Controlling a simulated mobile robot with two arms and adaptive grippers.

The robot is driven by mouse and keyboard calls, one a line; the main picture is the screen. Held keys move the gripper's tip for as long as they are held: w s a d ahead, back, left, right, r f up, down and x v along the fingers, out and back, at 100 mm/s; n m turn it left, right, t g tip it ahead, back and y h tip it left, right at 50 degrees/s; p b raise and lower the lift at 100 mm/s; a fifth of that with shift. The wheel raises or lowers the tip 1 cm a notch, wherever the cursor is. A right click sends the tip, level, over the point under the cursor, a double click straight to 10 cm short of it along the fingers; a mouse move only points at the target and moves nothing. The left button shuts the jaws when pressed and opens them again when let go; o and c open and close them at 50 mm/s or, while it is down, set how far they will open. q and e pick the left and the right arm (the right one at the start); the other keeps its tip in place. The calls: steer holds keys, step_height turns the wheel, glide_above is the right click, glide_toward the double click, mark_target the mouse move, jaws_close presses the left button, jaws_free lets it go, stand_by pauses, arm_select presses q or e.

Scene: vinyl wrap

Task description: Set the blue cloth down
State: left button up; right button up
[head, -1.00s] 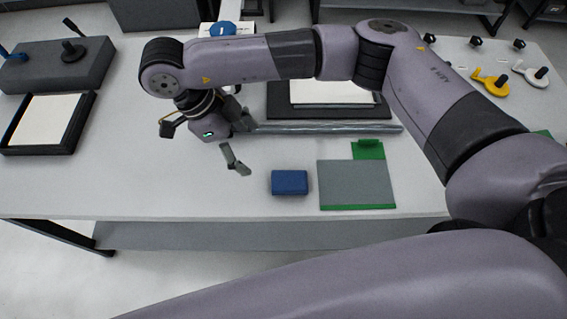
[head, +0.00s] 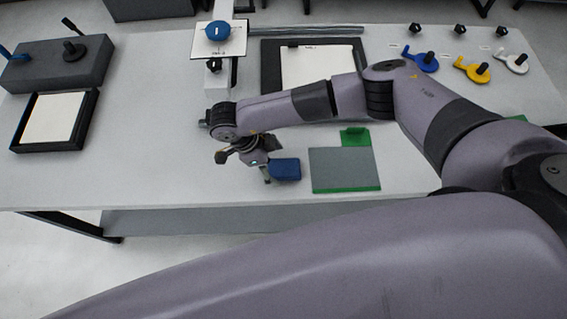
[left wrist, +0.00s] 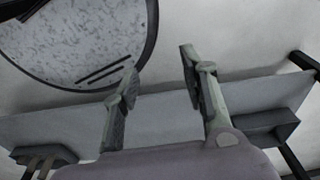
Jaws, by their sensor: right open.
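The blue cloth (head: 287,169) is a small folded block lying on the pale table, left of a grey-and-green pad (head: 345,169). My right gripper (head: 246,168) is at the cloth's left side in the head view. Its fingers are spread and one fingertip is close beside the cloth's left edge; I cannot tell whether they touch. Nothing shows between its fingers. My left gripper (left wrist: 160,66) shows in the left wrist view with its two fingers apart and nothing between them.
A black-rimmed tray (head: 86,118) and a dark box (head: 40,68) stand at the left. A dark board with a white sheet (head: 312,68) lies behind my right arm. A metallic bar (head: 310,30) is at the back. The table's front left is clear.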

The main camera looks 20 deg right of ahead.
mark_target(276, 167)
steer(key=shift+x, duration=1)
arm_select(q)
steer(key=shift+s+r, duration=0.35)
steer(key=shift+s, duration=0.45)
arm_select(e)
steer(key=shift+s, duration=0.1)
steer(key=shift+c, duration=0.2)
steer(key=c, duration=0.5)
arm_select(q)
steer(key=shift+w, duration=0.4)
arm_select(e)
steer(key=c, duration=0.6)
steer(key=shift+c, duration=0.2)
arm_select(q)
steer(key=shift+f+b, duration=2.65)
steer(key=shift+f, duration=0.05)
arm_select(e)
step_height(276, 167, up, 20)
